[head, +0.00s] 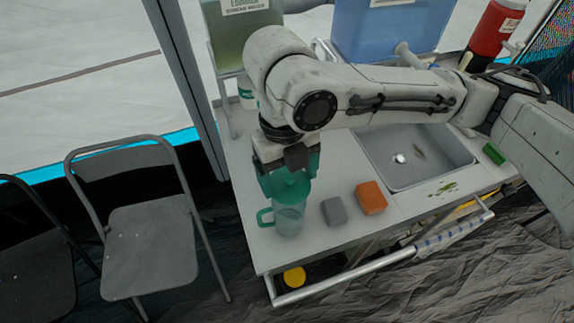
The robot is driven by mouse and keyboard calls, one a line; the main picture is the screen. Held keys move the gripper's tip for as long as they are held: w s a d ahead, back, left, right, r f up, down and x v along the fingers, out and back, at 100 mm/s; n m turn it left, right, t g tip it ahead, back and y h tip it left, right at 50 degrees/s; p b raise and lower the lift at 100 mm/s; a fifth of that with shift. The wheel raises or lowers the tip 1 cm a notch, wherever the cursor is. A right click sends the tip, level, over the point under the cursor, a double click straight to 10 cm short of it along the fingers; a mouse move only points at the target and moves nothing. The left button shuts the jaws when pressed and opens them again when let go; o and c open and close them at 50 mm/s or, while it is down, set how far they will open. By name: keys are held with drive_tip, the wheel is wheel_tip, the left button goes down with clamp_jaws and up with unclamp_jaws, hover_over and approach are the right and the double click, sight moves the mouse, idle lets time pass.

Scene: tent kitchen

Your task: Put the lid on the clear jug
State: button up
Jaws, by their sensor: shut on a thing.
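The clear jug (289,222) stands upright on the white counter near its left front part, with its green handle (265,217) pointing left. The green lid (287,187) is at the top of the jug, directly below my gripper. My gripper (285,170) points down and is shut on the lid. The fingers partly hide the lid, and I cannot tell whether the lid is fully seated on the rim or just above it.
A grey block (334,211) and an orange block (371,197) lie right of the jug. A sink (415,160) is farther right, with a green block (494,153) beyond it. Large containers stand at the back. A front rail (345,277) edges the counter.

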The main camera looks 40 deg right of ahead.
drive_tip(key=shift+f+b, duration=2.1)
drive_tip(key=shift+f, duration=0.65)
drive_tip(key=shift+f, duration=0.15)
drive_tip(key=o, duration=0.9)
drive_tip(key=shift+c, duration=0.2)
drive_tip(key=shift+r+p, duration=2.85)
drive_tip(key=shift+r, duration=0.7)
drive_tip(key=shift+c, duration=0.3)
clamp_jaws()
